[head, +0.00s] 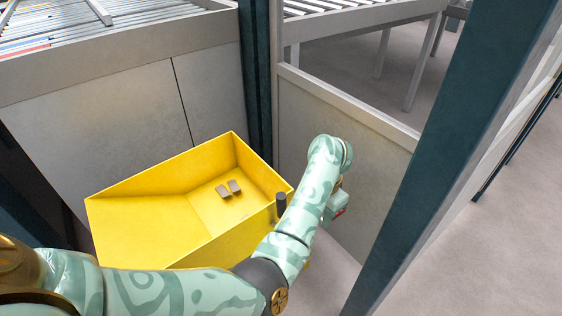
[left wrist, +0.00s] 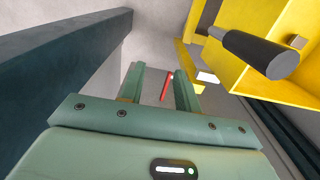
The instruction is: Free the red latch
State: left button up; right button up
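The red latch is a thin red bar (left wrist: 166,87) in the left wrist view, seen between my two fingers. The bar appears to lie beyond the fingers, and I see no contact. How far off it is I cannot tell. My right gripper is in neither view.
A yellow bin (head: 158,178) holds two small grey-brown pieces (head: 228,188). A dark cylindrical handle (head: 281,203) stands at its right edge, close to my arm; it also shows in the left wrist view (left wrist: 258,52). A dark post (head: 440,150) stands right of the gripper, a grey panel (head: 345,165) behind.

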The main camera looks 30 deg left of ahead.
pick_arm(q)
jog(key=w+a+r+m+t+y, duration=0.2)
jog(key=a+m+t+y, duration=0.1)
jog(key=m, duration=0.4)
jog(key=w+a+r+m+t+y, duration=0.2)
jog(key=a+m+y, duration=0.3)
jog(key=m, duration=0.3)
jog(key=w+a+r+m+t+y+p, duration=0.1)
jog(key=w+a+r+m+t+y, duration=0.2)
jog(key=m, duration=0.5)
jog(key=a+r+y, duration=0.1)
jog(key=a, duration=0.1)
jog(key=shift+w+a+t+y, duration=0.3)
jog(key=shift+y, duration=0.1)
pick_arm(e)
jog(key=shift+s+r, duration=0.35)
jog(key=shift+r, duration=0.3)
